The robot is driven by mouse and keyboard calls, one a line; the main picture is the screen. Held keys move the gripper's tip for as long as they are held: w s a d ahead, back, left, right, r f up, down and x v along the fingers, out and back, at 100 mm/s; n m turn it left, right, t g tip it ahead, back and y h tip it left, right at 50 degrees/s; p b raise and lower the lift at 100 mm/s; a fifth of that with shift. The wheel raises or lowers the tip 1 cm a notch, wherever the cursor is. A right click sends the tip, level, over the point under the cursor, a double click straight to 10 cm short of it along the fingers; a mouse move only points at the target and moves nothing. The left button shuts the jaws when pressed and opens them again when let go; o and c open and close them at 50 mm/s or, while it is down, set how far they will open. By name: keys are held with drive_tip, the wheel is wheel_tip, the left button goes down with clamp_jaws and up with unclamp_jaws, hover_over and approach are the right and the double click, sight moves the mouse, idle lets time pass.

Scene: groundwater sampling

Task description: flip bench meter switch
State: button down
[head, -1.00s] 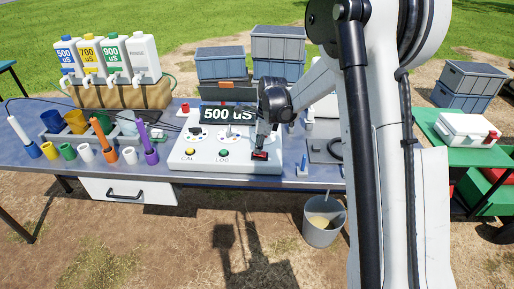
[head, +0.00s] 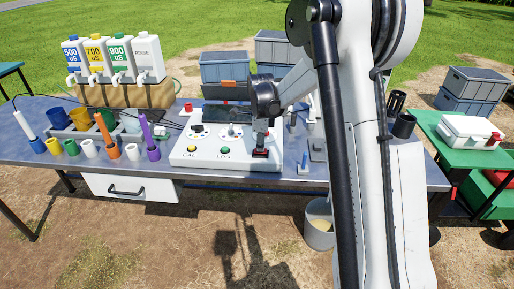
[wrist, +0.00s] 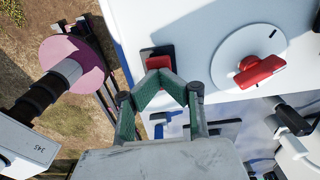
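The bench meter (head: 228,160) is a white sloped box on the blue-grey bench, with a yellow CAL button, a green LOG button and dials. Its display (head: 225,117) is dark. The switch (head: 260,154), red in a black frame, sits at the panel's lower right. My gripper (head: 262,145) is right over it in the head view. In the wrist view my gripper (wrist: 158,82) is shut, its green-padded fingertips meeting at the edge of the switch (wrist: 157,56). The tips partly hide the switch; I cannot tell whether they touch it.
A red knob (wrist: 262,72) on a round dial lies right of my fingers in the wrist view. Coloured probe holders (head: 113,150) stand at the bench's left, below several labelled bottles (head: 118,60). A bucket (head: 319,232) stands on the ground in front. Grey crates (head: 224,68) are behind.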

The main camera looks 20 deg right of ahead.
drive_tip(key=shift+s+d, duration=0.1)
drive_tip(key=shift+d, duration=0.1)
wheel_tip(320, 180, up, 14)
drive_tip(key=p, duration=0.1)
idle(0.6)
idle(0.4)
